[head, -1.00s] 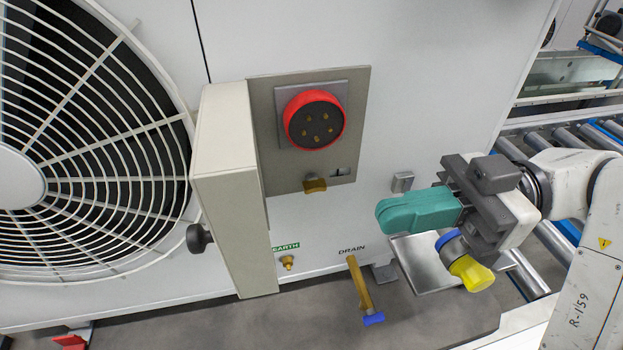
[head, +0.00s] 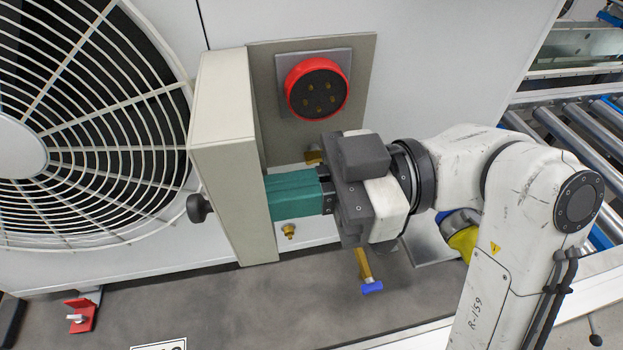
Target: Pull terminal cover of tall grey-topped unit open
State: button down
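The terminal cover (head: 225,150) is a beige box-shaped lid. In the head view it stands out from the unit's pale front at the left of a grey-beige plate (head: 358,85), which bears an uncovered red round socket (head: 317,88). The cover's black knob (head: 199,208) points left. My gripper (head: 268,197) reaches in from the right. Its teal fingers lie together, with no gap showing between them. Their tips meet the cover's right edge in the picture and are partly hidden there; I cannot tell whether they touch it. I see nothing held.
A large fan grille (head: 85,120) fills the left. A red clamp (head: 82,315) stands at the lower left. A roller conveyor (head: 570,130) is at the right.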

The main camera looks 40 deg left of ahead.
aim_at(223, 204)
jog(key=shift+s+a, duration=0.2)
jog(key=shift+s, duration=0.05)
jog(key=shift+s+a+f+m+t+y, duration=0.1)
jog(key=shift+s+a+m+t+y, duration=0.4)
jog(key=shift+t+y, duration=0.1)
jog(key=shift+s+a+m+t+y, duration=0.45)
jog(key=shift+a+m+t+y, duration=0.1)
jog(key=shift+m+t+y, duration=0.2)
jog(key=shift+s+a+m+t+b, duration=0.15)
jog(key=shift+s+a+t, duration=0.1)
jog(key=shift+a, duration=0.2)
jog(key=shift+s+a+m+t+b, duration=0.1)
jog(key=shift+s+a+t+b, duration=0.1)
jog(key=shift+a, duration=0.2)
jog(key=shift+w, duration=0.1)
